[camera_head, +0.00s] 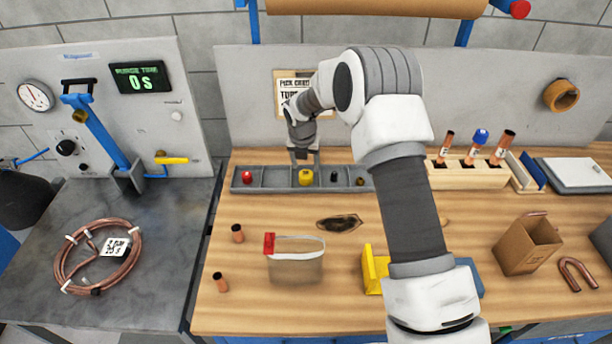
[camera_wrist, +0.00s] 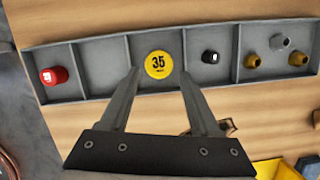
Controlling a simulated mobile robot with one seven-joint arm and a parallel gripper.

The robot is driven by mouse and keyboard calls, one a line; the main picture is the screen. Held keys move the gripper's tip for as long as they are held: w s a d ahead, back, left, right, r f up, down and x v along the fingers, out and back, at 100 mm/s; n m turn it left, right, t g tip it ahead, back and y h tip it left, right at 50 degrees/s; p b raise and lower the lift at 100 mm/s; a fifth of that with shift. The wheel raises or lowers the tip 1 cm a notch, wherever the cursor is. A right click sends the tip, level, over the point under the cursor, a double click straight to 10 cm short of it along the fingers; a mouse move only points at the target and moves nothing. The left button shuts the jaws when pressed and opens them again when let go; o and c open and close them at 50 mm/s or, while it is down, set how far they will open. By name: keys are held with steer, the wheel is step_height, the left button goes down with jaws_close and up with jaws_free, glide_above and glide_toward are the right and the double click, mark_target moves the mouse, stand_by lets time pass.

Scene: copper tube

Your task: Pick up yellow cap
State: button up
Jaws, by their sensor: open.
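The yellow cap (camera_head: 306,177) stands in a middle compartment of the grey divided tray (camera_head: 278,184) at the back of the bench. In the wrist view the cap (camera_wrist: 158,64) shows its round top marked "35", with grey tray floor around it. My gripper (camera_head: 304,157) is above the tray, just behind the cap in the head view. In the wrist view my gripper (camera_wrist: 160,75) is open, with one finger on each side of the cap's lower edge. The jaws are empty, and the gap to the cap in height is hard to tell.
Thin tray dividers stand close to both sides of the yellow cap. A wooden block (camera_head: 468,174) holds copper tubes.

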mark_target(306, 174)
steer(key=shift+p+x, duration=0.6)
steer(key=shift+x, duration=1.95)
steer(key=shift+s+a, duration=0.1)
steer(key=shift+c, duration=0.2)
steer(key=c, duration=0.9)
